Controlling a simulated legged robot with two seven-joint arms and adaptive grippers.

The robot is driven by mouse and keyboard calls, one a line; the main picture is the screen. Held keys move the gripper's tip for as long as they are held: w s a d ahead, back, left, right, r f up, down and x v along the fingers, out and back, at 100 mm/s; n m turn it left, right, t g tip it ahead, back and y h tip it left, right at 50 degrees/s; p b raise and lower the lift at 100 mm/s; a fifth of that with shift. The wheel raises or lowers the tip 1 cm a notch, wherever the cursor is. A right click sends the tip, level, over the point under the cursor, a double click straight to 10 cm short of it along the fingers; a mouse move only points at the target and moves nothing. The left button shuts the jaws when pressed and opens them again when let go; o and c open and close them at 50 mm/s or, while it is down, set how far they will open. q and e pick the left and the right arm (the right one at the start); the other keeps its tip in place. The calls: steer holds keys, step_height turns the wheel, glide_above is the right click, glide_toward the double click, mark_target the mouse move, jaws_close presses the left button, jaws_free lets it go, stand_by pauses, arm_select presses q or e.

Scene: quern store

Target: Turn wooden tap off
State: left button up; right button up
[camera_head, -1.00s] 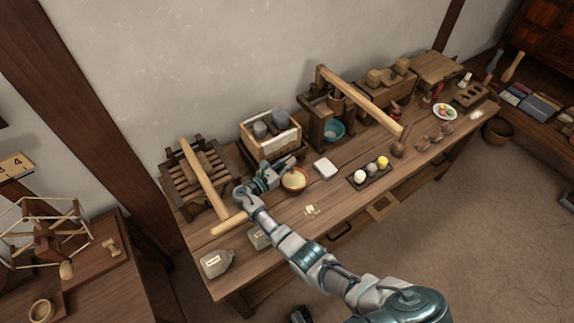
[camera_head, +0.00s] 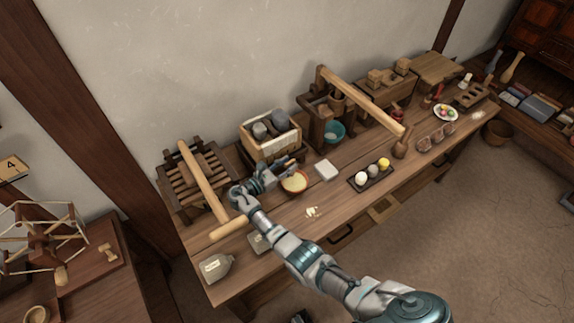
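My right gripper (camera_head: 284,167) is over the back part of the long wooden table (camera_head: 330,205), beside a bowl of pale yellow contents (camera_head: 294,182). Its fingertips are in front of a wooden crate (camera_head: 272,149) holding grey rounded objects. The fingers are too small and dark to tell whether they are open or shut. I cannot clearly make out a wooden tap; one near the fingertips would be too small to tell. My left gripper is not in view.
A slatted wooden rack with a long handle (camera_head: 201,182) stands left of my gripper. A wooden press frame with a long beam (camera_head: 361,102) and a teal bowl (camera_head: 334,131) stand to the right. A white block (camera_head: 326,170) and a dark tray of balls (camera_head: 371,180) lie nearby.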

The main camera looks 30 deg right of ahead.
steer(key=shift+a+r, duration=0.1)
steer(key=shift+r, duration=0.05)
steer(key=shift+s+a, duration=0.1)
steer(key=shift+a, duration=0.2)
steer(key=v, duration=0.7)
steer(key=shift+o, duration=0.2)
steer(key=shift+d, duration=0.1)
